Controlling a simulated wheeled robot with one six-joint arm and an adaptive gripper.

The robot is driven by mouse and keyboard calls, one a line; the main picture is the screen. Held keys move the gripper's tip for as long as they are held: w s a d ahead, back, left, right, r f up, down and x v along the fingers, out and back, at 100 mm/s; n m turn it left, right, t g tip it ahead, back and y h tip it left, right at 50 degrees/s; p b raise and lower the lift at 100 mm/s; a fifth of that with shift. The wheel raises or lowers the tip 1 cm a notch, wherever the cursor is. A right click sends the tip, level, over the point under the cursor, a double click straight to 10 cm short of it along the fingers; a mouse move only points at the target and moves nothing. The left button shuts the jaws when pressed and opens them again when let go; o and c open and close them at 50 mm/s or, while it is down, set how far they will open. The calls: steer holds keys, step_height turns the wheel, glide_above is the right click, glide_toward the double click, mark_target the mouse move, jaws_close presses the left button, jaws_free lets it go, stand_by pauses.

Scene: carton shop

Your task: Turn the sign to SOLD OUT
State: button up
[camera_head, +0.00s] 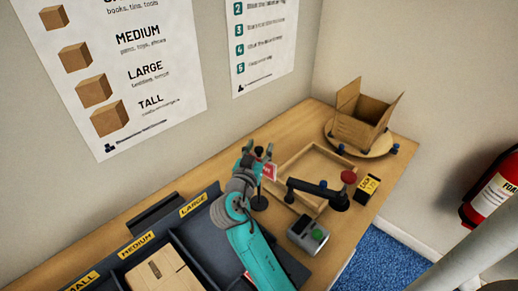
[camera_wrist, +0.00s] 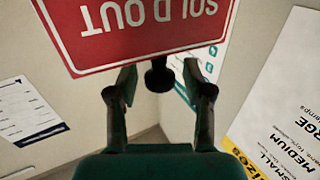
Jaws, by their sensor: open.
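The red sign (camera_wrist: 150,30) fills the top of the wrist view, with white SOLD OUT lettering that appears upside down. A dark round knob (camera_wrist: 159,76) shows at the sign's edge, between my fingers. My gripper (camera_wrist: 160,84) is open, with one finger on each side of the knob; I cannot tell if either touches it. In the head view, the sign (camera_head: 269,172) is a small red patch beside my gripper (camera_head: 262,152), partly hidden by my arm. A dark round base (camera_head: 259,203) stands below it on the bench.
The wooden bench (camera_head: 140,225) holds a wooden tray (camera_head: 318,157), a black-handled tool (camera_head: 318,191), a grey device (camera_head: 307,236) and a yellow-black box (camera_head: 368,186). An open carton (camera_head: 362,128) sits on a turntable (camera_head: 376,150) at the back right. Labelled bins (camera_head: 140,240) stand at left.

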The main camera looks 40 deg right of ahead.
jaws_close()
steer(key=shift+n+t+y, duration=0.4)
steer(key=shift+t, duration=0.1)
steer(key=shift+d+n+t+y, duration=0.1)
steer(key=shift+n+t+y, duration=1.3)
steer(key=shift+t, duration=0.3)
steer(key=shift+n+t+y, duration=1)
steer(key=shift+n+y, duration=0.3)
steer(key=shift+y, duration=0.45)
steer(key=shift+n+t+y, duration=1)
steer(key=shift+n+y, duration=0.3)
steer(key=shift+y, duration=0.45)
steer(key=shift+n+t+y, duration=0.2)
steer(key=shift+n+y, duration=0.9)
steer(key=shift+y, duration=0.6)
steer(key=shift+n+t+y, duration=0.2)
steer(key=shift+n+y, duration=0.9)
steer(key=shift+y, duration=0.6)
steer(key=shift+n+g+y, duration=0.8)
steer(key=shift+n+y, duration=1.1)
steer(key=shift+y, duration=1)
steer(key=shift+f, duration=0.1)
